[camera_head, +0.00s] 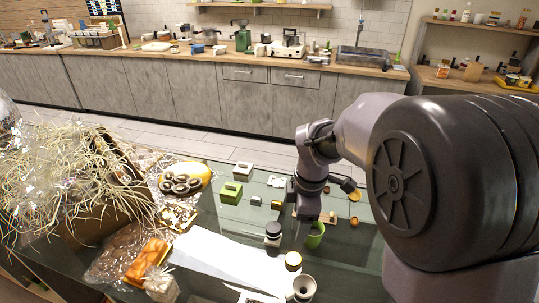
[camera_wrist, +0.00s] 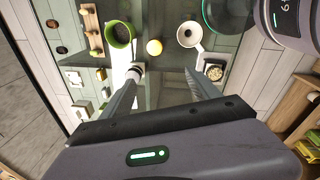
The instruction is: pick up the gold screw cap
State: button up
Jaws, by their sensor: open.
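A round gold cap (camera_head: 293,261) stands near the white paper on the dark table, between a green cup (camera_head: 315,235) and a pale funnel (camera_head: 304,287). Whether it sits on a jar is hard to tell. In the wrist view, the gold cap (camera_wrist: 154,47) lies beyond my fingertips, between the green cup (camera_wrist: 120,33) and the funnel (camera_wrist: 190,34). My gripper (camera_wrist: 160,80) is open with nothing between its fingers. In the head view my gripper (camera_head: 305,226) is above the table, behind the gold cap and beside the green cup.
A dark-lidded jar (camera_head: 273,232) stands close to my gripper on the left. White paper (camera_head: 220,262) lies left of the cap. A hamper (camera_head: 90,215) with shredded filling and wrapped goods fill the left side. Small boxes and a yellow disc (camera_head: 355,195) lie farther back.

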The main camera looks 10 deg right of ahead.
jog(key=w+f+n+g+p, duration=0.1)
jog(key=w+f+n, duration=0.3)
jog(key=f+n, duration=0.25)
jog(key=b, duration=0.5)
send_over(293, 258)
jog(key=f, duration=1.2)
jog(key=shift+s+d+f, duration=0.1)
jog(key=shift+s+d, duration=0.05)
jog(key=shift+s, duration=0.15)
jog(key=shift+m, duration=0.25)
jog(key=f+b, duration=0.1)
jog(key=f, duration=0.1)
jog(key=f+b, duration=0.1)
jog(key=f, duration=0.2)
jog(key=shift+w+f, duration=0.2)
jog(key=shift+f, duration=0.1)
jog(key=shift+r, duration=0.15)
jog(key=shift+c, duration=0.2)
jog(key=shift+r, duration=0.1)
jog(key=c, duration=1.3)
